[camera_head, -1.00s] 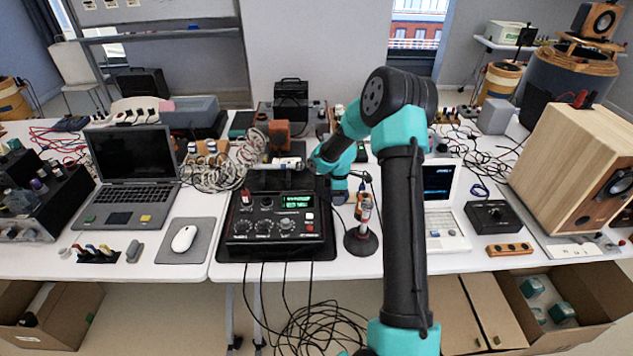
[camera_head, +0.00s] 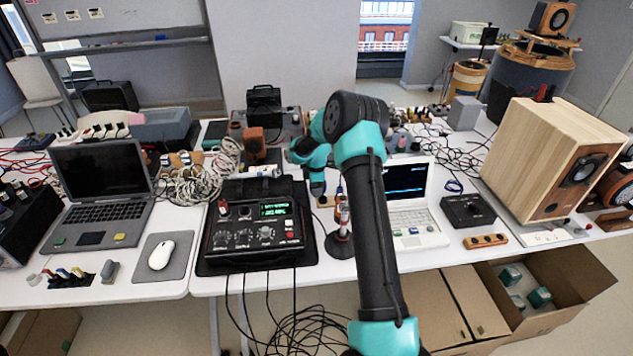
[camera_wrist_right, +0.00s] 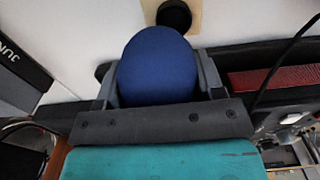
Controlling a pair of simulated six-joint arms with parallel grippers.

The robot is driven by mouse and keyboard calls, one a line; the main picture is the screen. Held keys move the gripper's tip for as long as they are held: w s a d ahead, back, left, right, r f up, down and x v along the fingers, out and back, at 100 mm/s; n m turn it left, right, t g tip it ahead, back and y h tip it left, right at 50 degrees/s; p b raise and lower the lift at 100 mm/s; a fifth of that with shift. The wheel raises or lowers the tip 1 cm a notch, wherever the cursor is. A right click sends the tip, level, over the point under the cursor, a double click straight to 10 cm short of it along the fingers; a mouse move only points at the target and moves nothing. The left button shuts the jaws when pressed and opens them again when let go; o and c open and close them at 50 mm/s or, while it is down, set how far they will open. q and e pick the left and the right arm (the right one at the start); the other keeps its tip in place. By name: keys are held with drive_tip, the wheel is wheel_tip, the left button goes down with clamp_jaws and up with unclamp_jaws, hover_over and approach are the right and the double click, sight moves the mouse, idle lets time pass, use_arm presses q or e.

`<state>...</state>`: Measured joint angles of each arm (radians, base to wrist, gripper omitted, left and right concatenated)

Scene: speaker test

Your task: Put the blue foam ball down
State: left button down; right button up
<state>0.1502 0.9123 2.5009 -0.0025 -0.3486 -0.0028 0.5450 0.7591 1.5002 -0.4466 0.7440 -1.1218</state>
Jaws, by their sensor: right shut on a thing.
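The blue foam ball (camera_wrist_right: 158,62) is held between the two grey fingers of my right gripper (camera_wrist_right: 158,75) in the right wrist view. The gripper is shut on it. In the head view my right arm reaches over the table, and its teal hand end (camera_head: 318,182) is behind the black control box, near its back right corner. The ball cannot be made out in the head view. A beige plate with a dark round spot (camera_wrist_right: 175,16) lies just beyond the ball in the wrist view. My left gripper is not in view.
The black control box (camera_head: 250,235) with a lit green display stands in front, left of my arm. A soldering-iron-like stand (camera_head: 341,240), a small white laptop (camera_head: 412,228) and a wooden speaker (camera_head: 530,150) are to the right. Coiled cables (camera_head: 205,180) lie left.

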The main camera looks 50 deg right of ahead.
drive_tip(key=w+d, duration=0.1)
drive_tip(key=d, duration=0.1)
drive_tip(key=w+d, duration=0.4)
drive_tip(key=shift+w+f, duration=0.2)
drive_tip(key=shift+f, duration=0.2)
drive_tip(key=shift+w+d, duration=0.1)
drive_tip(key=shift+f, duration=1.75)
drive_tip(key=shift+f, duration=0.2)
drive_tip(key=o, duration=0.9)
drive_tip(key=shift+r, duration=0.15)
wheel_tip(320, 180, up, 12)
